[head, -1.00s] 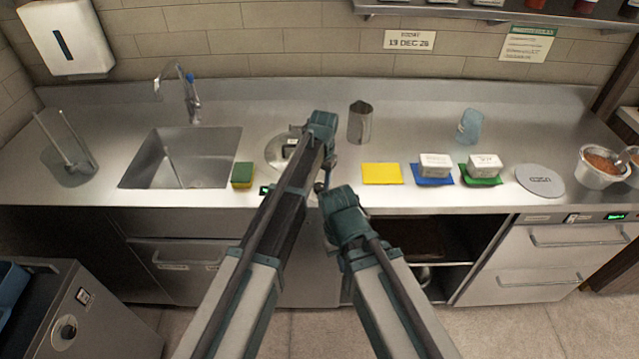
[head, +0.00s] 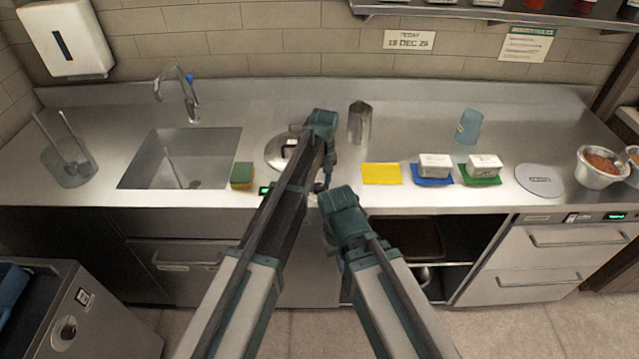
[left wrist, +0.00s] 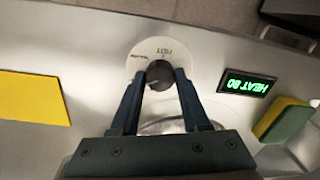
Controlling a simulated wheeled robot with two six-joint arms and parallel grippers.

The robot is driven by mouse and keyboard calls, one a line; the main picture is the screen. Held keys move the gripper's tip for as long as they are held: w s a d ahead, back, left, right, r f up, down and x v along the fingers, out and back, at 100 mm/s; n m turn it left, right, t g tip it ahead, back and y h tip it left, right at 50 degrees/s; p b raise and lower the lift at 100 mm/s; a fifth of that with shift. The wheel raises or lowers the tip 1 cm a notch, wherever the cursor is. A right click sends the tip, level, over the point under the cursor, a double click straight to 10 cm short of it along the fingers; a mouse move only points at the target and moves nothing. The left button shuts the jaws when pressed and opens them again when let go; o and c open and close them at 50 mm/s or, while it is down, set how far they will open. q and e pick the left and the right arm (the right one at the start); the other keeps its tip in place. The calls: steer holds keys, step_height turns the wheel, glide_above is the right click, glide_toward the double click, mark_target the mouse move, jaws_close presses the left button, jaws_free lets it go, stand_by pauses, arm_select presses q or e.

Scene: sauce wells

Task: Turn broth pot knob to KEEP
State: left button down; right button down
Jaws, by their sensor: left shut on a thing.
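The broth pot knob (left wrist: 160,74) is a dark round knob on a pale round dial plate (left wrist: 150,50) with printed words, seen upside down in the left wrist view. My left gripper (left wrist: 159,78) has its fingers on both sides of the knob and is shut on it. The broth pot's lid (head: 278,155) is partly behind my left arm. The knob is hidden in the head view. My right arm shows there, but its gripper is hidden.
A yellow-green sponge (head: 242,175) lies left of the display, beside the sink (head: 150,165).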

mark_target(322, 186)
arm_select(q)
steer(key=shift+n, duration=0.4)
steer(key=shift+c, duration=1.9)
jaws_free()
steer(key=shift+r, duration=0.15)
step_height(322, 186, up, 14)
steer(key=p, duration=1.3)
steer(key=shift+w+d+f+p, duration=0.15)
steer(key=shift+d+f+p, duration=0.1)
steer(key=shift+d+p, duration=0.15)
steer(key=shift+a, duration=0.1)
